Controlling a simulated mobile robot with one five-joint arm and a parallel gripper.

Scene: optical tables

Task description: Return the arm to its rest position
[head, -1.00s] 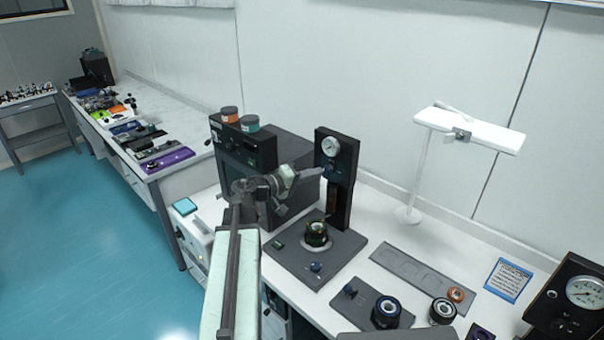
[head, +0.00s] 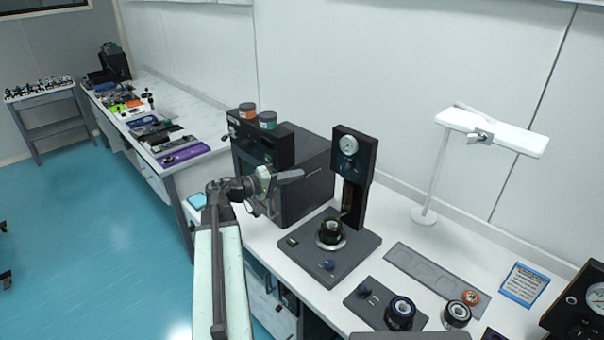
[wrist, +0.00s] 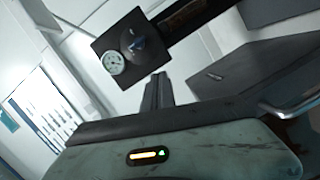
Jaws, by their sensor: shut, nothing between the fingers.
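My gripper (head: 290,175) is at the end of my raised arm, left of the black dial stand (head: 352,185) and in front of the dark box-shaped instrument (head: 305,165). Its fingers are together with nothing between them, and they point right. In the wrist view my gripper's closed fingers (wrist: 157,92) point up toward the stand's head, which carries a round white dial (wrist: 113,62) and a blue knob. The stand's head appears apart from the fingers. A dark ringed part (head: 330,232) sits on the stand's grey base.
A grey tray with round recesses (head: 415,268), black ringed parts (head: 400,312) and a blue-edged card (head: 524,283) lie on the white table. A white lamp-like stand (head: 490,130) rises at the back right. Blue floor (head: 90,240) is open at left.

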